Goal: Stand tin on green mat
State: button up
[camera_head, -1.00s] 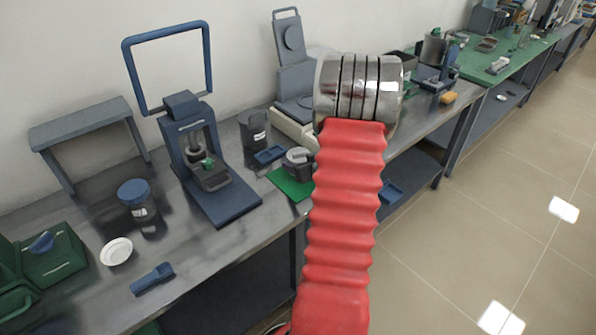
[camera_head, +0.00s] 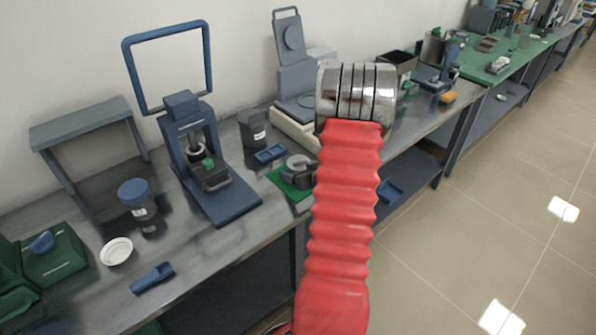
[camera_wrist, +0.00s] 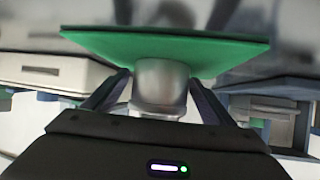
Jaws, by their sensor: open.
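The tin (camera_wrist: 160,85) is a short silver-grey cylinder. In the wrist view, which looks upside down, its base meets the green mat (camera_wrist: 165,48), near the mat's edge. My gripper (camera_wrist: 158,78) is open, with one dark finger on each side of the tin. Small gaps seem to show between fingers and tin. In the head view the tin (camera_head: 298,162) shows pale-topped over the green mat (camera_head: 280,181); my arm hides part of both.
A blue tray (camera_head: 270,154) and a dark container (camera_head: 254,128) stand behind the mat. A blue press-like stand (camera_head: 215,185) is to the left. A beige-based instrument (camera_head: 292,125) stands behind. The bench's front edge is close to the mat.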

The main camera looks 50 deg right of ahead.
jog(key=shift+s+a+r, duration=0.1)
jog(key=shift+s+r, duration=0.2)
jog(key=shift+s, duration=0.05)
jog(key=v, duration=1.1)
jog(key=shift+s+a, duration=0.1)
dwell(0.6)
